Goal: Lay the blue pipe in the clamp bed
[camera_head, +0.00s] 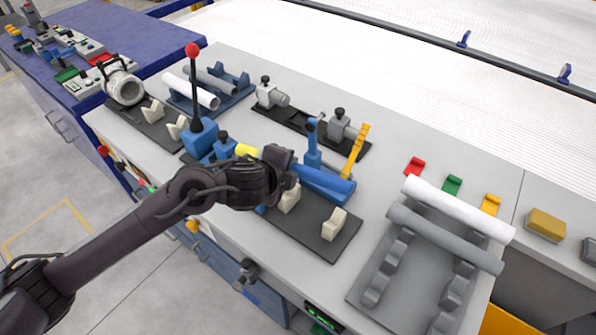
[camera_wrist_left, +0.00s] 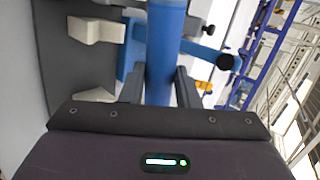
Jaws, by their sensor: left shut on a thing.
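The blue pipe (camera_head: 328,181) lies lengthwise over the blue clamp bed (camera_head: 313,158), at the middle of the bench. My left gripper (camera_head: 288,181) is shut on the pipe from above. Its dark hand hides part of the pipe and bed. A yellow piece (camera_head: 246,150) shows just left of the hand; I cannot tell whether it belongs to the pipe. In the left wrist view the blue pipe (camera_wrist_left: 166,50) runs between the two fingers (camera_wrist_left: 160,88), with blue bed parts (camera_wrist_left: 205,50) beside it. Whether the pipe rests fully in the bed is hidden. My right gripper is not in view.
A black mat with beige cradles (camera_head: 333,225) lies in front of the bed. A lever with a red knob (camera_head: 192,50) stands upright to its left. A grey rack (camera_head: 385,290) at right bears a white pipe (camera_head: 455,208) and a grey pipe (camera_head: 445,238). Grey clamps (camera_head: 343,126) stand behind.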

